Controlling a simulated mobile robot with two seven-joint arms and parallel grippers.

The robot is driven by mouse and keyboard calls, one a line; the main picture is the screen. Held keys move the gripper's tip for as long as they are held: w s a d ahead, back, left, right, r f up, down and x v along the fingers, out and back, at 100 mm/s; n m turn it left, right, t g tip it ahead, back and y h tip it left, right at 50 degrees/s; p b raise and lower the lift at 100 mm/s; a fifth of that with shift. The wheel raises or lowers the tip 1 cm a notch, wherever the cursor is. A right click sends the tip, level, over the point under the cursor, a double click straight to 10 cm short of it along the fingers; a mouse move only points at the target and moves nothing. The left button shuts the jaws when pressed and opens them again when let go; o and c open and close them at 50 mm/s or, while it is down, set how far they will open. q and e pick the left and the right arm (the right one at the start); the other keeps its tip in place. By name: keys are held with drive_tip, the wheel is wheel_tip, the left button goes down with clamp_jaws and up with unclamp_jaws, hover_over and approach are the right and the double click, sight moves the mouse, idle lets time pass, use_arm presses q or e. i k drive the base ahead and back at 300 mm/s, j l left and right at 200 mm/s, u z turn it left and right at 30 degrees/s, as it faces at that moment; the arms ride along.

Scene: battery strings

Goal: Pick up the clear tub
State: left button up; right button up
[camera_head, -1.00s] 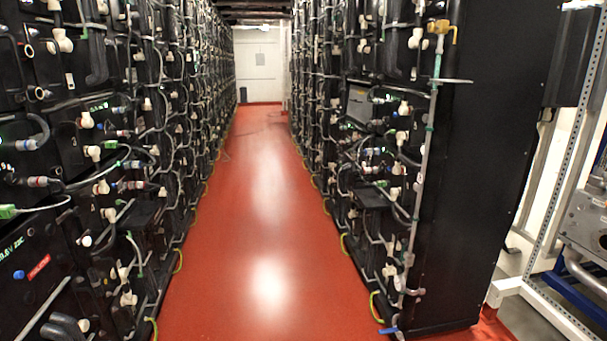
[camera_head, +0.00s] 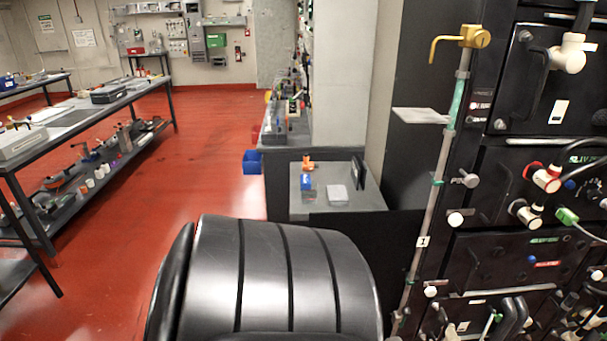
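I cannot pick out the clear tub with certainty. A small pale, flat-looking box (camera_head: 338,194) sits on a grey table (camera_head: 300,206) ahead, right of the center, but it is too small to tell whether it is a clear tub. A blue item (camera_head: 306,182) and an orange item (camera_head: 308,165) are beside it on the left. Neither of my grippers is in view.
A black ribbed chair back (camera_head: 265,275) fills the bottom center, in front of the table. Black battery racks (camera_head: 545,190) stand close on the right. A long workbench (camera_head: 85,110) runs along the left. The red floor (camera_head: 200,170) between is clear.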

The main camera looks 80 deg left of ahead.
sight(309, 193)
drive_tip(key=u, duration=0.45)
drive_tip(key=l+u, duration=0.15)
drive_tip(key=u, duration=0.3)
drive_tip(key=l+u, duration=0.1)
drive_tip(key=u, duration=0.8)
drive_tip(key=l+u, duration=0.15)
drive_tip(key=u, duration=0.8)
